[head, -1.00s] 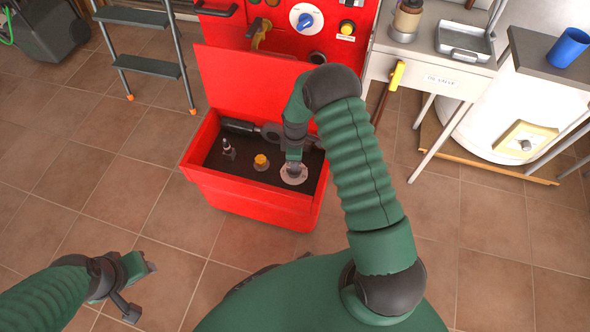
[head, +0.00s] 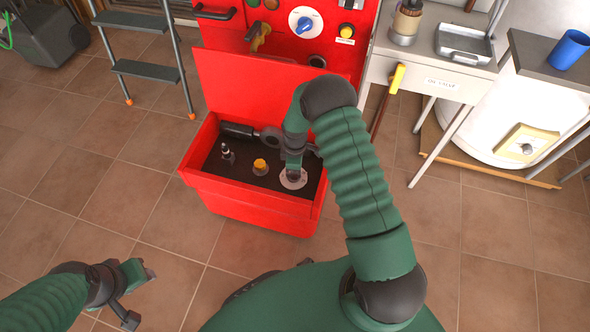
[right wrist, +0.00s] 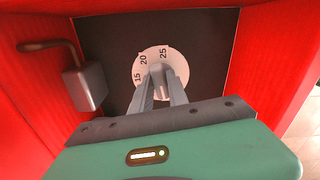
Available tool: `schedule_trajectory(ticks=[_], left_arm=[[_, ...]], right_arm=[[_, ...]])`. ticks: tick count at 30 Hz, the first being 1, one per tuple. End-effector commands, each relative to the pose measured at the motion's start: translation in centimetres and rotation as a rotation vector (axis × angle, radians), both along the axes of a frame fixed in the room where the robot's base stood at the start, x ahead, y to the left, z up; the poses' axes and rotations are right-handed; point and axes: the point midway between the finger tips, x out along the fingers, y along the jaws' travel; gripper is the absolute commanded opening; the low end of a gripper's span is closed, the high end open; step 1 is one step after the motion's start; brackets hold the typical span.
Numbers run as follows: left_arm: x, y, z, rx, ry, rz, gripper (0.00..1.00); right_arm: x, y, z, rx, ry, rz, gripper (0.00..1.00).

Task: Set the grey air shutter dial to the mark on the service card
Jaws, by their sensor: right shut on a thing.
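The air shutter dial (head: 293,179) is a pale grey disc on the dark floor of the red burner housing (head: 262,213). In the right wrist view the dial (right wrist: 174,60) shows the numbers 15, 20 and 25 and a grey raised grip in its middle. My right gripper (right wrist: 162,84) is shut on the dial's grip; in the head view the right gripper (head: 293,172) reaches straight down onto it. My left gripper (head: 140,290) is at the lower left, away from the housing; its jaw opening is unclear. I cannot make out a service card.
In the housing, a brass-coloured knob (head: 260,166) and a small dark fitting (head: 228,152) stand left of the dial. A grey lever (right wrist: 85,82) shows in the right wrist view. A stepladder (head: 150,70), a side table (head: 430,75) and a blue cup (head: 568,48) stand behind.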

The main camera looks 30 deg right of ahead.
Motion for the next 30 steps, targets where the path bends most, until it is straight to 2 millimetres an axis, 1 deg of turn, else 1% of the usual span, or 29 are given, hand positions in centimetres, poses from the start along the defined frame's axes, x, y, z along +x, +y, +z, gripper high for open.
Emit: schedule_trajectory(ticks=[7,14,20,30], left_arm=[[0.0,0.0,0.4,0.000,0.000,0.000,0.41],[0.0,0.0,1.6,0.000,0.000,0.000,0.41],[0.0,0.0,2.9,0.000,0.000,0.000,0.41],[0.0,0.0,4.9,0.000,0.000,0.000,0.41]], right_arm=[[0.1,0.0,0.2,-0.001,-0.002,-0.029,0.00],[0.0,0.0,0.3,-0.001,-0.001,-0.140,0.00],[0.0,0.1,0.4,-0.001,-0.002,-0.304,0.00],[-0.1,0.2,0.4,-0.001,-0.003,-0.628,0.00]])
